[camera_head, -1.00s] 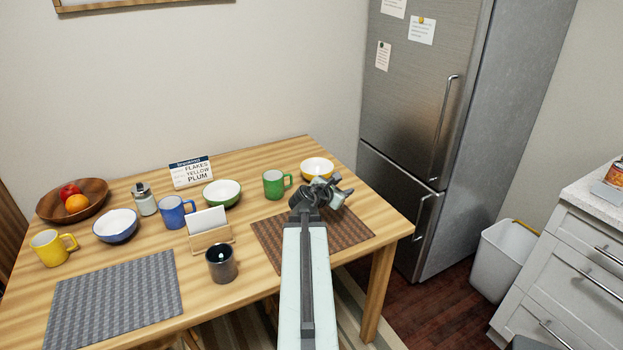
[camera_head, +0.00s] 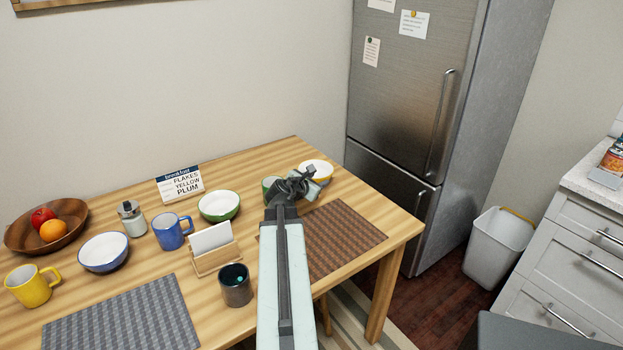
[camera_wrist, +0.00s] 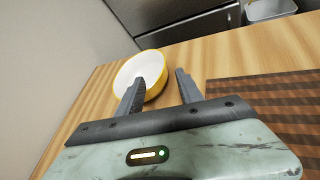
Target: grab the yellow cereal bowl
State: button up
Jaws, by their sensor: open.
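The yellow bowl (camera_head: 318,168), white inside, stands upright near the table's far right corner. In the wrist view the yellow bowl (camera_wrist: 143,73) lies ahead of my gripper, behind and left of its fingers. My gripper (camera_head: 301,180) hides part of the bowl's front in the head view. In the wrist view my gripper (camera_wrist: 159,85) is open with nothing between its fingers. The left finger overlaps the bowl's near rim in the picture; I cannot tell whether it touches.
A green mug (camera_head: 268,187) stands just left of my gripper, partly hidden. A brown placemat (camera_head: 340,238) lies at the right. A green bowl (camera_head: 219,206), blue mug (camera_head: 170,232) and napkin holder (camera_head: 214,257) stand further left. The fridge (camera_head: 400,100) is behind the table.

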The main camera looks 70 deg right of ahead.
aim_at(328, 176)
jog(key=b+x, duration=0.3)
jog(key=x, duration=0.7)
jog(key=shift+w+d+f, duration=0.1)
jog(key=shift+f, duration=0.05)
grip_shut()
